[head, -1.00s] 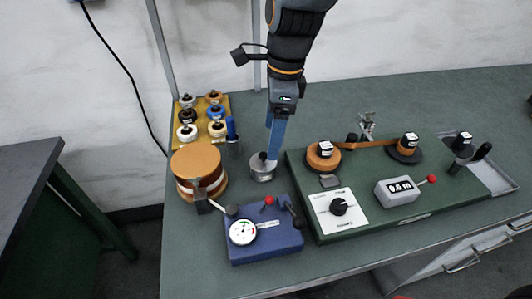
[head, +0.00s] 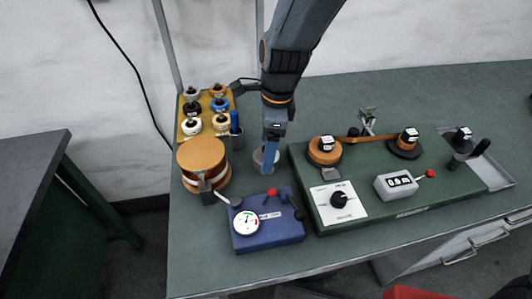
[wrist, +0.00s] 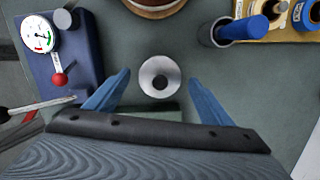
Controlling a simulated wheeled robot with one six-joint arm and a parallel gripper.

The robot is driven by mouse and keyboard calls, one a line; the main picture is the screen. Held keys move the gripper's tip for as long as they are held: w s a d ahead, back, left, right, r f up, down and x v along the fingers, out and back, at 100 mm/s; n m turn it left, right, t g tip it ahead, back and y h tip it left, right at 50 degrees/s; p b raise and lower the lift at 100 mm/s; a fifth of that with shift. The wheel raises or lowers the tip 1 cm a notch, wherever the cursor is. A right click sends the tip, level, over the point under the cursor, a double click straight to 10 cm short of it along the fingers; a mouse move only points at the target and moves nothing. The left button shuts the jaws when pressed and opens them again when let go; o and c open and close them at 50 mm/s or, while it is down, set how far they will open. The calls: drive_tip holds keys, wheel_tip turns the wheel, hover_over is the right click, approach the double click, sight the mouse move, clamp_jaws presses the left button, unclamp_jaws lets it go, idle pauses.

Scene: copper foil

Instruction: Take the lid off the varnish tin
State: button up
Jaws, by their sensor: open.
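The varnish tin (head: 259,156) is a small silvery round tin on the green bench, between the copper-banded spool and the green winding fixture. My blue-fingered gripper hides much of it in the head view. In the wrist view its round pale metal lid (wrist: 147,77) shows from above, with a dark round knob at its centre. The lid appears to sit on the tin. My gripper (wrist: 159,78) is open and empty, one finger on each side of the lid in the wrist view, with visible gaps. I cannot tell the fingertips' exact height above it.
Close by stand a copper-banded spool (head: 202,154), a blue gauge box (head: 270,232) with a red-knobbed lever, and a cup with a blue-handled tool (head: 235,124). A yellow rack (head: 184,134) of small spools is behind. The green fixture (head: 410,203) is on the right.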

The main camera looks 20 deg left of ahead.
drive_tip(key=c, duration=1.1)
